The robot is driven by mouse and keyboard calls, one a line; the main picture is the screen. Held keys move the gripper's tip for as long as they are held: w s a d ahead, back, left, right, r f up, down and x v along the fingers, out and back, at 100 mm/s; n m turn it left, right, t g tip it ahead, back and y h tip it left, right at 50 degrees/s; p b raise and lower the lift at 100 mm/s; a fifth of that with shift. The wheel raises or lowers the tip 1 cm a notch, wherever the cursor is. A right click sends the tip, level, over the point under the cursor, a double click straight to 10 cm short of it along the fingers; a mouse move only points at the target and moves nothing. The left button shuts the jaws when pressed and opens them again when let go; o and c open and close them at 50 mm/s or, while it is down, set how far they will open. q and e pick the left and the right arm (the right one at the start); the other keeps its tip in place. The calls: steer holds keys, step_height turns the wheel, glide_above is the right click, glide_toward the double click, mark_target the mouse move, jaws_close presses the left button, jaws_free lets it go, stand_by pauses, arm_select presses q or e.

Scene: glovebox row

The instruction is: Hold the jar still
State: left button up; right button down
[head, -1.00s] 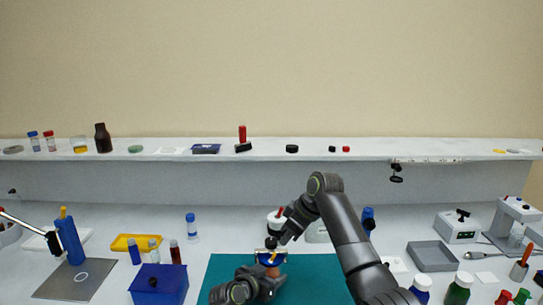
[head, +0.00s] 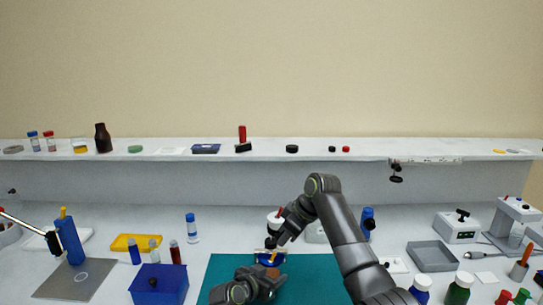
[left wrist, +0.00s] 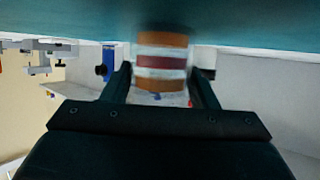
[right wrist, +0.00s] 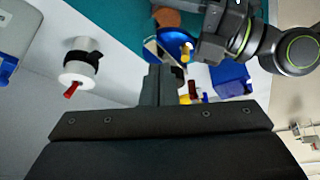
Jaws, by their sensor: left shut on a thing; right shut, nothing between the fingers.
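The jar (left wrist: 160,62), banded in orange, white and dark red, stands between the fingers of my left gripper (left wrist: 160,90) in the left wrist view. That gripper is shut on it, low over the teal mat. In the head view my left gripper (head: 268,275) mostly hides the jar. My right gripper (head: 272,243) is shut and empty, just above and behind a round blue piece (head: 264,258) at the jar. The right wrist view shows its closed fingers (right wrist: 158,80) near the blue piece (right wrist: 176,42). I cannot tell whether this piece is attached to the jar.
The teal mat (head: 320,275) has bare room to the right. A blue box (head: 160,284) stands left of it. A white pot with a red stick (head: 275,222) stands behind my right gripper. A grey tray (head: 432,256) and several bottles stand to the right.

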steer(key=shift+s+a, duration=0.55)
steer(key=shift+s, duration=0.3)
steer(key=shift+s+a, duration=0.2)
steer(key=shift+a, duration=0.05)
stand_by(0.5)
step_height(320, 180, up, 6)
steer(key=shift+s+d, duration=0.2)
steer(key=shift+d, duration=0.2)
stand_by(0.5)
